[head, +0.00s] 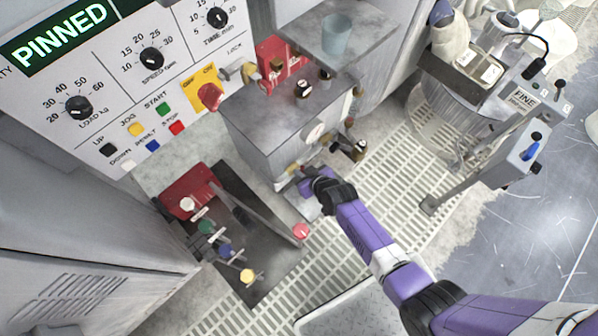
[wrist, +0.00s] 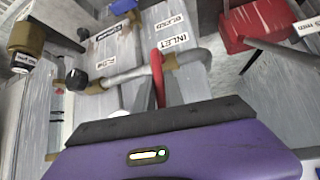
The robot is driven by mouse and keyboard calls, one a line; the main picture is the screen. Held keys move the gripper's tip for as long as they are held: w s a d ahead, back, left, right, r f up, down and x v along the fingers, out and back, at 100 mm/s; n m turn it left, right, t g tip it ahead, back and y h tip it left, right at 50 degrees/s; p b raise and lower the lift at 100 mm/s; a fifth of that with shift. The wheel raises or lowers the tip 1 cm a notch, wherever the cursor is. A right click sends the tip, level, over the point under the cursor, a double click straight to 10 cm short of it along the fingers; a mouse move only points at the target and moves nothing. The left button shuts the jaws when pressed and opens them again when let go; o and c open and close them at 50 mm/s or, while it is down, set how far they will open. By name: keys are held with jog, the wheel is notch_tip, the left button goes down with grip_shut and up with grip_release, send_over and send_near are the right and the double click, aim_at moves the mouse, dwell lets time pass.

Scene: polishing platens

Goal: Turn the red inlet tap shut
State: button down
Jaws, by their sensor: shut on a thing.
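The red inlet tap (wrist: 157,68) shows in the wrist view as a narrow red lever by the INLET label (wrist: 172,42). It lies across the grey pipe (wrist: 128,76) in the picture. My gripper (wrist: 157,94) is shut on the lever, one dark finger on each side. The lower end of the lever is between the fingers. In the head view my gripper (head: 306,181) is at the low front of the grey cabinet (head: 262,125), and the wrist hides most of the tap there.
A black knob (wrist: 77,79) by the FLOW label is left of the tap. A bar with a red knob (head: 301,231) stands left of my gripper, by a red block (head: 188,190) and several coloured taps. A grey shelf holding a cup (head: 336,36) overhangs the cabinet. Floor grating (head: 385,175) lies right.

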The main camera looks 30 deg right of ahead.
jog(key=shift+f, duration=0.1)
jog(key=c, duration=1.4)
grip_release()
jog(key=shift+c, duration=0.2)
jog(key=p+v, duration=0.3)
jog(key=v, duration=0.4)
jog(key=shift+s+r, duration=0.3)
jog(key=shift+r, duration=0.05)
